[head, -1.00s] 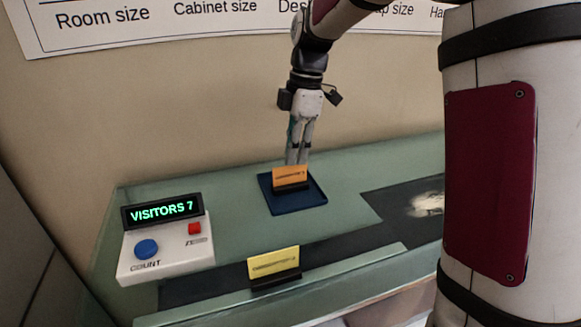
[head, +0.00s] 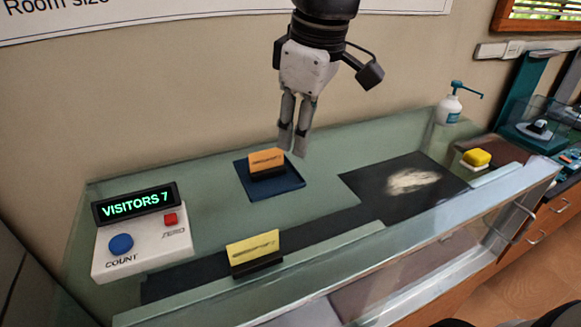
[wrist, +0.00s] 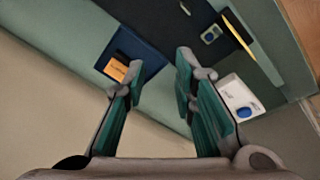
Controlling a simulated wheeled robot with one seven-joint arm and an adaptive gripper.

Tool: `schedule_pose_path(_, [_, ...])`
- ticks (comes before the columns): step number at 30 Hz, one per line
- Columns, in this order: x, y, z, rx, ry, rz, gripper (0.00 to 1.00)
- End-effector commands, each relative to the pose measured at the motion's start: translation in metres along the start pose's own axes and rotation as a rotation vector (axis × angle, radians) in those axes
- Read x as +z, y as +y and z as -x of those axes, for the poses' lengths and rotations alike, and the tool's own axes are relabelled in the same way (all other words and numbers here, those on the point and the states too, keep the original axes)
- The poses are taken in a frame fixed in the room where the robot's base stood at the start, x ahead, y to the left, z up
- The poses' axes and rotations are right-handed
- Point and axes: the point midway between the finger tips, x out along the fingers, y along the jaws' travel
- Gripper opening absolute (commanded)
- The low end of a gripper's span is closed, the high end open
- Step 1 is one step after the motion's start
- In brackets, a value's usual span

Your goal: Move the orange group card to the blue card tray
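The orange group card (head: 266,160) stands in a dark holder on the blue card tray (head: 290,184), on the green counter top. In the wrist view the orange card (wrist: 117,69) and the blue tray (wrist: 146,54) show beyond the left finger. My gripper (head: 293,152) hangs above and a little behind the tray in the head view, clear of the card. In the wrist view its two fingers (wrist: 160,75) are apart with nothing between them.
A yellow card (head: 252,249) stands in a holder near the counter's front. A counter box (head: 140,245) reading VISITORS 7 stands at left. A dark mat (head: 400,185), a yellow button (head: 477,157) and a pump bottle (head: 450,105) are at right.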

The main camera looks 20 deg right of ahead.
Motion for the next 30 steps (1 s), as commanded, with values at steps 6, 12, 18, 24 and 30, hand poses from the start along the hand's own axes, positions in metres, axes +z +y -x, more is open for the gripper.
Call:
schedule_pose_path(6, [0.059,-0.051,-0.007,0.081,0.088,-0.393,0.25])
schedule_pose_path(12, [0.09,-0.076,-0.022,0.104,0.156,-0.63,0.25])
schedule_pose_path(18, [0.098,-0.082,-0.028,0.106,0.176,-0.7,0.25])
schedule_pose_path(24, [0.098,-0.082,-0.027,0.106,0.175,-0.7,0.25])
schedule_pose_path(30, [0.098,-0.081,-0.027,0.106,0.175,-0.698,0.25])
